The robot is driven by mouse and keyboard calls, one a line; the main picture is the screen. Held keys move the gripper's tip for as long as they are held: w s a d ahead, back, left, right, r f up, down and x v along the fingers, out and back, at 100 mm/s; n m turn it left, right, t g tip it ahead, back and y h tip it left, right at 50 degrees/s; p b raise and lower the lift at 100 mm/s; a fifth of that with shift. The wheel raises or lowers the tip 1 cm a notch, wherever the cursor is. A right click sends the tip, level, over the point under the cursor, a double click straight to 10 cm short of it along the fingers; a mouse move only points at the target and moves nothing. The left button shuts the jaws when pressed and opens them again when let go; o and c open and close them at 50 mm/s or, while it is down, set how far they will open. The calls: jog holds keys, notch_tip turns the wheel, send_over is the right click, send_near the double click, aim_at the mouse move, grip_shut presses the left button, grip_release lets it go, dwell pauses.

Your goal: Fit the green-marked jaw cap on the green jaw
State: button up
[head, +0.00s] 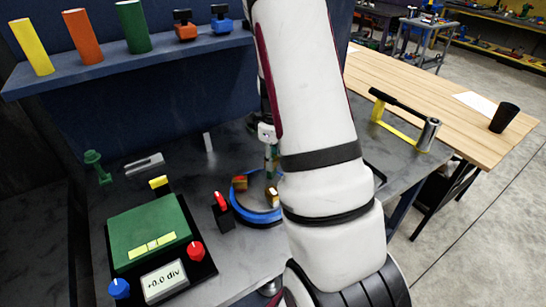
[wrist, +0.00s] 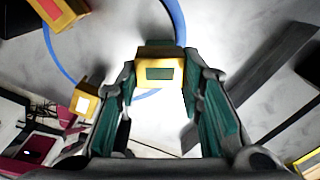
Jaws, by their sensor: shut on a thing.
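My gripper (wrist: 158,82) has green-padded fingers and is shut on a gold jaw cap with a green mark (wrist: 159,62) in the wrist view. In the head view the gripper (head: 271,158) is partly hidden behind my arm, above the round positioner table with a blue rim (head: 258,217). A gold block with a red mark (wrist: 56,9) and one with a white mark (wrist: 82,103) stand on the table, left of the held cap in the wrist view. The green jaw itself cannot be made out. I cannot tell whether the cap touches it.
A black box with a red switch (head: 222,212) stands left of the positioner. A green-topped control panel (head: 150,235) with red and blue knobs is further left. A shelf (head: 130,66) with coloured cylinders runs behind. A yellow-and-black tool (head: 398,112) lies to the right.

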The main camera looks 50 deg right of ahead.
jog(key=shift+f+b, duration=0.5)
jog(key=shift+f, duration=0.65)
jog(key=o, duration=1.3)
jog(key=shift+o, duration=0.6)
jog(key=o, duration=0.4)
jog(key=shift+c, duration=0.2)
jog(key=shift+r+p, duration=1.2)
jog(key=shift+r, duration=2.3)
